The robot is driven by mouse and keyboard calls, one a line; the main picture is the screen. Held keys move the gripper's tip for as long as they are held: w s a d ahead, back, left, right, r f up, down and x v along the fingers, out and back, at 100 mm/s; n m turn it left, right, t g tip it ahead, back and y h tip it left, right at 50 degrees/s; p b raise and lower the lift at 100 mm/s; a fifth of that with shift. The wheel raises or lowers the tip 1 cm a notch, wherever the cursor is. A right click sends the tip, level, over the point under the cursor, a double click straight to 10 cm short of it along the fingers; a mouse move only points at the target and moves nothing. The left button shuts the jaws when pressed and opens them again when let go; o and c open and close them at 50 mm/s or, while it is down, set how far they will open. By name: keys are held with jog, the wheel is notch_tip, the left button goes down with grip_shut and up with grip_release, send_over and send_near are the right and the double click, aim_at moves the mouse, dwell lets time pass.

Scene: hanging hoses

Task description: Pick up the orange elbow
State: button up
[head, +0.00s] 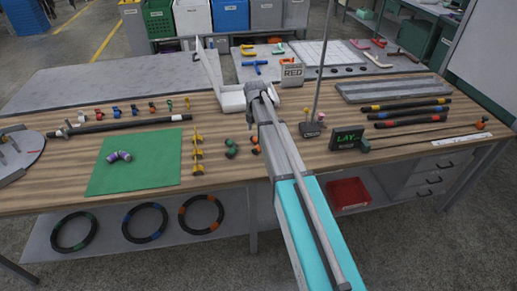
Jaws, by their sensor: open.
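An orange elbow (256,149) lies on the wooden bench near its middle, just left of my arm. My arm hides part of it. A green elbow (231,148) lies close to its left. My gripper (250,120) shows as a small dark shape beside the arm's far end, above and behind the orange elbow in the picture. It is open, and nothing shows between its fingers. It looks apart from the elbow, but its height over the bench is hard to tell.
Yellow fittings (197,152) stand left of the elbows, beside a green mat (105,178) with a purple-grey elbow (119,156). A "RED" box (292,73) is behind.

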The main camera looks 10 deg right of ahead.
aim_at(257, 147)
jog(key=shift+f+b, duration=1.9)
jog(key=shift+f, duration=0.25)
jog(key=shift+f, duration=0.1)
jog(key=shift+s+d+f+b, duration=0.1)
jog(key=shift+s+f+b, duration=0.05)
jog(key=shift+f+b, duration=1.15)
jog(key=shift+s+d+f+b, duration=0.1)
jog(key=shift+f+b, duration=1.15)
jog(key=shift+b, duration=0.05)
grip_shut()
